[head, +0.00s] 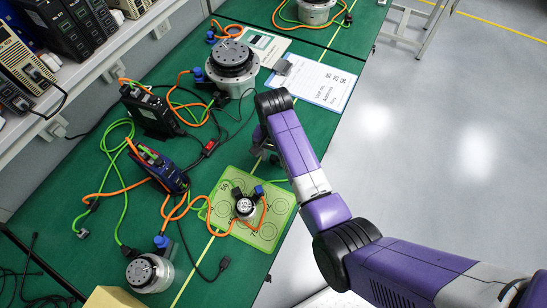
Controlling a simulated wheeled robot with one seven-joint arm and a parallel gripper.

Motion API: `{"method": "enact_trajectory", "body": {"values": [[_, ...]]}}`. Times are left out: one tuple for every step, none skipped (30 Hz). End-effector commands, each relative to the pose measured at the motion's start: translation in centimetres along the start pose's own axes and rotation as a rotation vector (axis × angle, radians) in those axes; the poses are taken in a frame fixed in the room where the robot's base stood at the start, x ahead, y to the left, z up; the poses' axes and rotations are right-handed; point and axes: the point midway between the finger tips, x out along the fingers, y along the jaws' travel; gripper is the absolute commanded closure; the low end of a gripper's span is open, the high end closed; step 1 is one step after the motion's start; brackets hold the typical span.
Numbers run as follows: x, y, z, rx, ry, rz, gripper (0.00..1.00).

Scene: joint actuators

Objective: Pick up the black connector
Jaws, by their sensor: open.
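A small black connector (224,263) lies at the end of a thin black cable on the green table, below the light green mat. Other dark plugs lie among the cables, such as one (83,233) at the left, so I cannot tell for certain which one the task names. My gripper (263,152) is open over the table, above the mat's upper edge in the picture. It is small and partly hidden behind my purple arm's wrist. I see nothing held in it. It is well apart from the black connector by the mat.
The light green mat (276,198) carries a small actuator (245,207). Larger silver actuators (232,64) and (150,273) stand on the table (215,285). A black driver box (150,112) and a blue one (160,168) stand left, amid orange and green cables. Clear floor lies right.

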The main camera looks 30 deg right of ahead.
Motion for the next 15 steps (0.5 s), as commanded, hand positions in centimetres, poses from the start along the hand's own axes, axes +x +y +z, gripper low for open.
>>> {"method": "enact_trajectory", "body": {"values": [[0.00, 0.00, 0.00, 0.000, 0.000, 0.000, 0.54], [0.00, 0.00, 0.00, 0.000, 0.000, 0.000, 0.54], [-0.01, 0.00, 0.00, 0.000, 0.000, 0.000, 0.54], [-0.01, 0.00, 0.00, 0.000, 0.000, 0.000, 0.56], [-0.01, 0.00, -0.01, 0.000, 0.000, 0.000, 0.61], [-0.02, 0.00, -0.01, 0.000, 0.000, 0.000, 0.69], [-0.02, 0.00, -0.01, 0.000, 0.000, 0.000, 0.75], [-0.03, -0.01, -0.01, 0.000, 0.000, 0.000, 0.81], [-0.03, 0.00, -0.01, 0.000, 0.000, 0.000, 0.89], [-0.03, 0.00, -0.01, 0.000, 0.000, 0.000, 0.95], [-0.03, 0.00, -0.01, 0.000, 0.000, 0.000, 1.00], [-0.03, 0.00, -0.01, 0.000, 0.000, 0.000, 1.00], [-0.04, -0.01, -0.02, 0.000, 0.000, 0.000, 1.00], [-0.04, -0.01, -0.02, 0.000, 0.000, 0.000, 1.00], [-0.04, -0.01, -0.02, 0.000, 0.000, 0.000, 1.00]]}}
